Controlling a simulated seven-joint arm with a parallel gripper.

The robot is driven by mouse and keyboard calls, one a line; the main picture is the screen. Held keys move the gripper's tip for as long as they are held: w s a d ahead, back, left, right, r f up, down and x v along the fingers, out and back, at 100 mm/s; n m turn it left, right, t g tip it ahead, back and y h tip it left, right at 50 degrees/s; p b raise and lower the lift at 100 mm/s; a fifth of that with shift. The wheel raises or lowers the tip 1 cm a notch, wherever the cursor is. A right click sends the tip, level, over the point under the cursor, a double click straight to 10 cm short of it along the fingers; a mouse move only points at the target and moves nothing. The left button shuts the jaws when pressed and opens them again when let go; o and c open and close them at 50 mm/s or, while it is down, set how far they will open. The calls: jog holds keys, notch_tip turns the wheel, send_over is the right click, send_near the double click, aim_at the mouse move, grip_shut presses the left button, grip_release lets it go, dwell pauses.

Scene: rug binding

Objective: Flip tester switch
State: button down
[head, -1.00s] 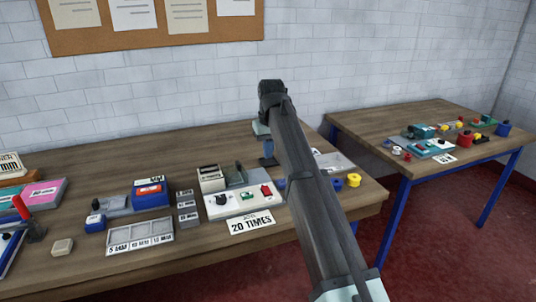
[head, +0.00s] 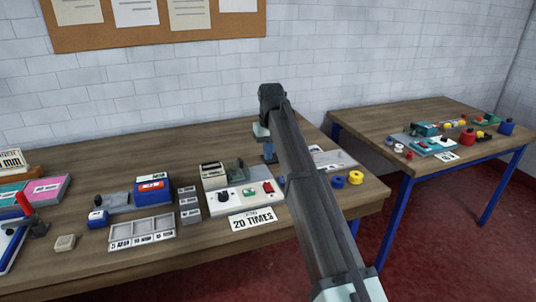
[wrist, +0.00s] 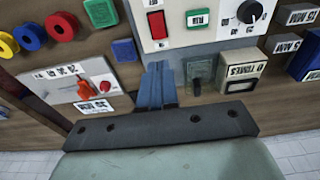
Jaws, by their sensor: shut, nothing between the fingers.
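A white control box (head: 243,197) stands at the front right of the near table, with a black knob (head: 223,196), a green element (head: 249,190) and a red rocker switch (head: 267,187). In the wrist view the red switch (wrist: 157,25) is beyond my fingers. A grey panel with an orange lever (wrist: 83,88) and a red button (wrist: 105,88) lies left of my fingers in that view. I cannot tell which one is the tester's. My gripper (wrist: 158,72) is shut and empty, above the table behind the white box. My arm hides part of this area in the head view.
A grey lever fixture (wrist: 201,72) and a labelled counter box (wrist: 242,71) are right of my fingers in the wrist view. A "20 TIMES" card (head: 252,219) lies before the white box. A second table (head: 390,125) stands right.

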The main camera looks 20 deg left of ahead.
aim_at(266, 183)
jog(key=f, duration=0.7)
jog(key=w+a+f, duration=0.1)
jog(key=f, duration=0.3)
jog(key=shift+f, duration=0.25)
jog(key=shift+a+f, duration=0.1)
jog(key=shift+f, duration=0.15)
jog(key=shift+s+d+r, duration=0.25)
jog(key=shift+s+d, duration=0.3)
jog(key=shift+d, duration=0.05)
notch_tip(266, 183, up, 14)
jog(key=s+d, duration=0.1)
dwell(0.8)
